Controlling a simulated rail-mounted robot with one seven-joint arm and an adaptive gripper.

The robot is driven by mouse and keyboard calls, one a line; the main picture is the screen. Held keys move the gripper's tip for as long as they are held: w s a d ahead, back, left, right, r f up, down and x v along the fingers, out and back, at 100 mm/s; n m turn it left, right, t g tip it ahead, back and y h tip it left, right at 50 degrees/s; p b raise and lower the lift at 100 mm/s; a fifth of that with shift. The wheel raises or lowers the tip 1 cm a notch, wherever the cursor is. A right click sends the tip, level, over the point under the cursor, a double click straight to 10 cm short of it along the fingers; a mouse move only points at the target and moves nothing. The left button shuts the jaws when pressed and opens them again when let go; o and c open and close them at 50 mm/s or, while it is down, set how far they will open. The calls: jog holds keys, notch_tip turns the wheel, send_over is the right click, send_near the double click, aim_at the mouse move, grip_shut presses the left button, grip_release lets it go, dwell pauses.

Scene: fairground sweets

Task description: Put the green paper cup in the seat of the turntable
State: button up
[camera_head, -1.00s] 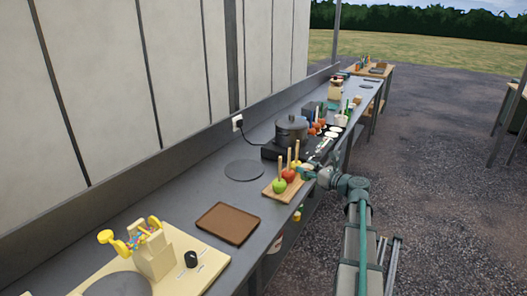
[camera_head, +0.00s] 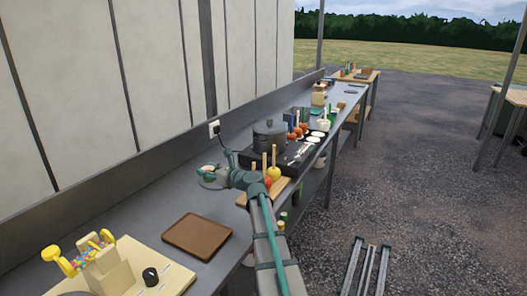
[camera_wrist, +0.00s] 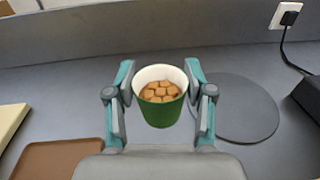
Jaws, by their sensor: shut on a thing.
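The green paper cup (camera_wrist: 160,108) has a white rim and holds several brown pieces. My gripper (camera_wrist: 160,100) is shut on it, one finger on each side, and the cup looks upright. In the head view my gripper (camera_head: 213,176) is over the grey counter, between the brown tray and the pot; the cup is hard to make out there. A flat dark disc (camera_wrist: 238,108) lies on the counter just right of the cup in the wrist view. A grey disc (camera_head: 75,293) shows partly on the cream board at lower left. I cannot tell which disc is the turntable.
A brown tray (camera_head: 197,236) lies on the counter. A wooden board with sticked apples (camera_head: 274,173) stands close to my arm. A pot (camera_head: 269,137) sits behind.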

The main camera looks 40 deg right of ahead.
jog(key=shift+w+f, duration=0.2)
jog(key=shift+f, duration=4.75)
jog(key=shift+f, duration=0.15)
jog(key=o, duration=1.1)
jog(key=shift+o, duration=0.2)
